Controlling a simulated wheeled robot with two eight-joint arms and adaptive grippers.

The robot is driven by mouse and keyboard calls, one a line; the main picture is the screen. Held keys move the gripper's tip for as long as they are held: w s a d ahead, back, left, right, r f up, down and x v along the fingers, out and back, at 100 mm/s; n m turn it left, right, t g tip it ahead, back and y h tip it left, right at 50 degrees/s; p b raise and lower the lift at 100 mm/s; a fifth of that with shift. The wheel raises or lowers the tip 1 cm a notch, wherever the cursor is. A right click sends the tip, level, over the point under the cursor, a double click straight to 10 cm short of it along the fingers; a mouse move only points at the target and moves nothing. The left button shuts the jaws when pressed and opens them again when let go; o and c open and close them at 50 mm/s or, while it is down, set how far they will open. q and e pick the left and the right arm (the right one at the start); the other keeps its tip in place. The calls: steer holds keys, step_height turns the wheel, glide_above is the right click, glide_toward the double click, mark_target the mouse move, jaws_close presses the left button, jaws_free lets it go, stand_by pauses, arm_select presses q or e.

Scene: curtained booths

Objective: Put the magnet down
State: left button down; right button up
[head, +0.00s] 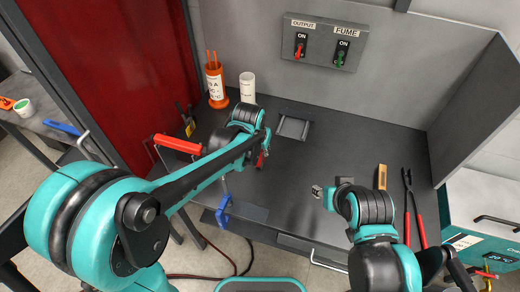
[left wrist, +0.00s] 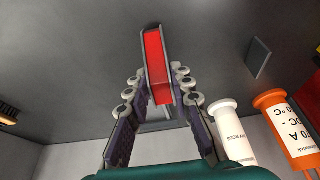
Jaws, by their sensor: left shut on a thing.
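The magnet (left wrist: 157,66) is a red block with grey side plates. In the left wrist view it stands out between the two fingers of my left gripper (left wrist: 156,96), which is shut on it. In the head view my left gripper (head: 262,148) is over the middle of the dark bench (head: 300,160), and only a small red part of the magnet (head: 261,160) shows below it. I cannot tell if the magnet touches the bench. My right gripper (head: 320,191) is low over the front part of the bench; its finger opening is too small to make out.
An orange canister (head: 216,88) with rods and a white canister (head: 247,87) stand at the back left. A grey plate (head: 293,127) lies behind my left gripper. Red-handled pliers (head: 414,212) and a wooden block (head: 382,177) lie right. Switches (head: 322,42) are on the back wall. The bench middle is clear.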

arm_select(q)
steer(key=shift+f, duration=0.35)
steer(key=c, duration=1.3)
jaws_free()
steer(key=shift+r, duration=0.1)
steer(key=shift+c, duration=0.2)
steer(key=shift+r, duration=0.1)
steer(key=shift+r, duration=0.35)
steer(key=p+v, duration=0.4)
steer(key=v, duration=0.7)
steer(key=shift+s+r, duration=0.15)
steer(key=shift+r, duration=0.2)
steer(key=shift+a+f, duration=0.1)
